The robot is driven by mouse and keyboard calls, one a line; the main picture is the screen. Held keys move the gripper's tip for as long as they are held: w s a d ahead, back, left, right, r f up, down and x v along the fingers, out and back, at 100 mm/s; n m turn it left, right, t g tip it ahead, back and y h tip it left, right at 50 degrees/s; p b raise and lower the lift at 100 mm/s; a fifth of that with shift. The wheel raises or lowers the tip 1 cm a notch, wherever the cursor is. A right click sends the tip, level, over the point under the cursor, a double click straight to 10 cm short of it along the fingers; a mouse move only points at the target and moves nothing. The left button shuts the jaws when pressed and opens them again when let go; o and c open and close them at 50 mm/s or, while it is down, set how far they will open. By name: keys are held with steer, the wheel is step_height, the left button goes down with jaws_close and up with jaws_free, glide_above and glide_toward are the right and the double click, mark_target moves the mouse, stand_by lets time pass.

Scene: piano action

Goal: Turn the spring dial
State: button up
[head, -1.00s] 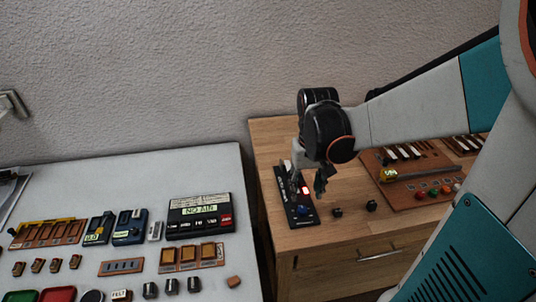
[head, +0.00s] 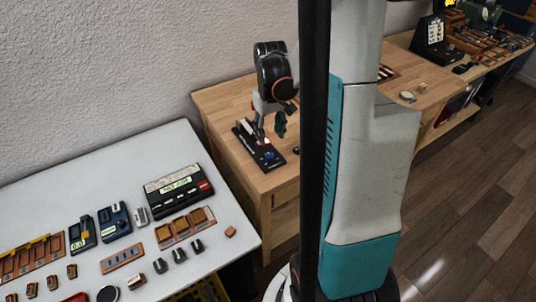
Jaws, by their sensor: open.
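A narrow black device (head: 246,140) lies on the wooden cabinet top, with pale parts near its far end. A small blue knob (head: 268,155) sits near its front end; I cannot tell for sure whether this is the spring dial. My gripper (head: 271,126) points down over the device, open and apparently empty, with its fingers just behind the blue knob. The fingers hide part of the device, and I cannot tell whether they touch it.
A white table (head: 110,160) at the left holds a black box with a lit display (head: 178,192), blue gauges (head: 114,222) and wooden trays (head: 186,228). My own column and arm block the middle right. Another workbench (head: 440,72) stands beyond, with open wooden floor before it.

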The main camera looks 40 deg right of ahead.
mark_target(270, 154)
step_height(270, 154, down, 10)
steer(key=b, duration=0.2)
steer(key=shift+r+b, duration=0.25)
steer(key=shift+b, duration=0.15)
jaws_close()
